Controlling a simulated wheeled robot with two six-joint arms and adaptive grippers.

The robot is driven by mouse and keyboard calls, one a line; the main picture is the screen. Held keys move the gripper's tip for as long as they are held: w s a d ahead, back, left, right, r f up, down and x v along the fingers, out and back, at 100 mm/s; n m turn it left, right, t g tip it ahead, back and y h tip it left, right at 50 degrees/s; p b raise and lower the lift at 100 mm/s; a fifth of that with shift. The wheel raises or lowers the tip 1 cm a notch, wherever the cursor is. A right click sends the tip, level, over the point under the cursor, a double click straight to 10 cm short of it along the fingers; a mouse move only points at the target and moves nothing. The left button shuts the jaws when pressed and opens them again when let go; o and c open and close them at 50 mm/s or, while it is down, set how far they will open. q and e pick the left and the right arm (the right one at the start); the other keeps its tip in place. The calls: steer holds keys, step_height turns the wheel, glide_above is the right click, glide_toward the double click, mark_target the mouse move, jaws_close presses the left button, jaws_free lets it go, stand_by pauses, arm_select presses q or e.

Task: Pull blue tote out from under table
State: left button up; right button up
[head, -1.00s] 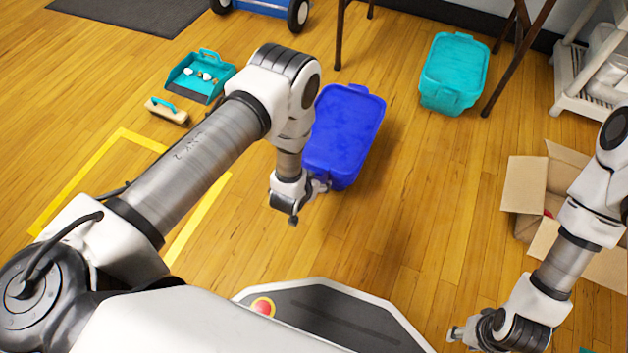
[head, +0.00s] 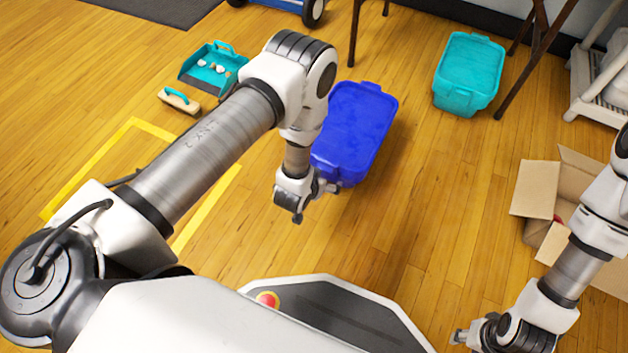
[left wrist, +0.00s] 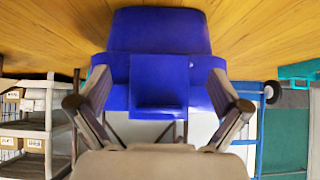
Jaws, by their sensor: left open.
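The blue tote (head: 360,125) stands on the wood floor, lid up, just in front of the dark table legs in the head view. My left gripper (head: 332,187) is at its near end. In the left wrist view, which is upside down, the tote's end (left wrist: 160,35) and its handle (left wrist: 160,82) face my left gripper (left wrist: 160,105). Its two fingers are spread wide, one on each side of the handle; I cannot tell whether they touch it. My right gripper (head: 458,337) is low at the bottom right, away from the tote; its jaws are too small to read.
A teal tote (head: 468,72) stands by the right table leg (head: 530,62). An open cardboard box (head: 535,188) is at the right. A teal dustpan (head: 211,72), a brush (head: 178,101) and a yellow floor outline (head: 90,168) are at the left. Floor between the totes and box is clear.

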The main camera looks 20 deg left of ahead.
arm_select(q)
steer(key=v, duration=0.9)
steer(key=shift+s+r, duration=0.2)
steer(key=shift+r, duration=0.05)
